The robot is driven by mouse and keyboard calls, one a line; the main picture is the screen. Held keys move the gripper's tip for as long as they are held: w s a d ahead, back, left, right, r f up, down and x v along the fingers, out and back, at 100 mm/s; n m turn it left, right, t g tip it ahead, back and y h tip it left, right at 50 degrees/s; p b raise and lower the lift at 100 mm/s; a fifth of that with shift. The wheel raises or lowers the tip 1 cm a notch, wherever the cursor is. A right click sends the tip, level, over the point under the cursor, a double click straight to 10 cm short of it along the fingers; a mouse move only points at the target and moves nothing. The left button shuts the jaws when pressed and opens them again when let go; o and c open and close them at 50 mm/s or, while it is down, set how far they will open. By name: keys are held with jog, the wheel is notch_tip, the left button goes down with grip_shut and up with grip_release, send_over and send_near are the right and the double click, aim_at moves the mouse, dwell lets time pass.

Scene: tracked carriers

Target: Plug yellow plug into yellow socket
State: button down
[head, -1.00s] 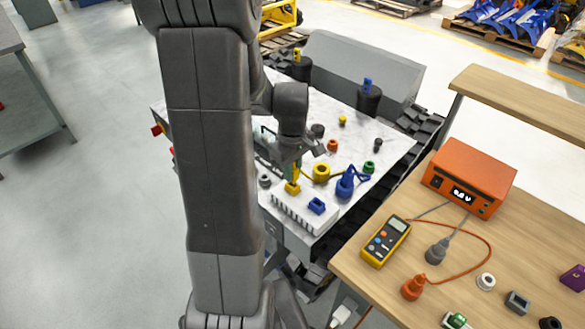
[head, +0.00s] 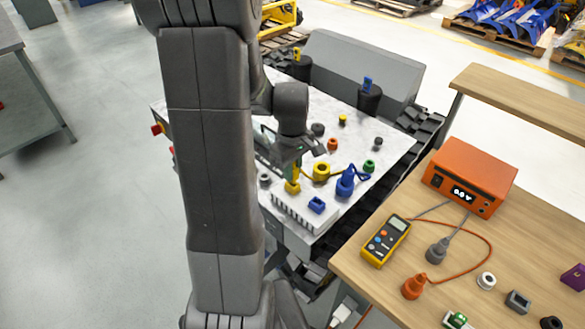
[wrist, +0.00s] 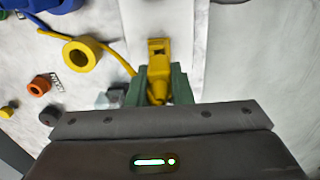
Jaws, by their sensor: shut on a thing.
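My gripper (wrist: 163,84) is shut on the yellow plug (wrist: 157,90), between its green fingers. In the head view the plug (head: 296,170) stands upright below my gripper, at the yellow socket (head: 292,187) on the white ribbed block. In the wrist view the plug and the yellow socket (wrist: 158,46) run together, and I cannot tell how deep the plug sits. A yellow cable runs from the plug to a yellow ring (head: 321,171).
A blue socket (head: 316,205) sits beside the yellow one on the block (head: 283,212). A blue plug (head: 346,184) stands close to the right. Several small coloured rings lie on the white top. A wooden bench (head: 362,290) with a multimeter (head: 386,242) is at right.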

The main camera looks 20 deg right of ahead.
jog(key=shift+f+b, duration=0.85)
jog(key=shift+f, duration=0.35)
dwell(0.7)
jog(key=c, duration=1.2)
grip_release()
jog(key=shift+r, duration=0.1)
notch_tip(320, 180, up, 14)
jog(key=shift+f, duration=0.1)
jog(key=shift+f, duration=0.15)
notch_tip(320, 180, down, 14)
jog(key=shift+r, duration=0.45)
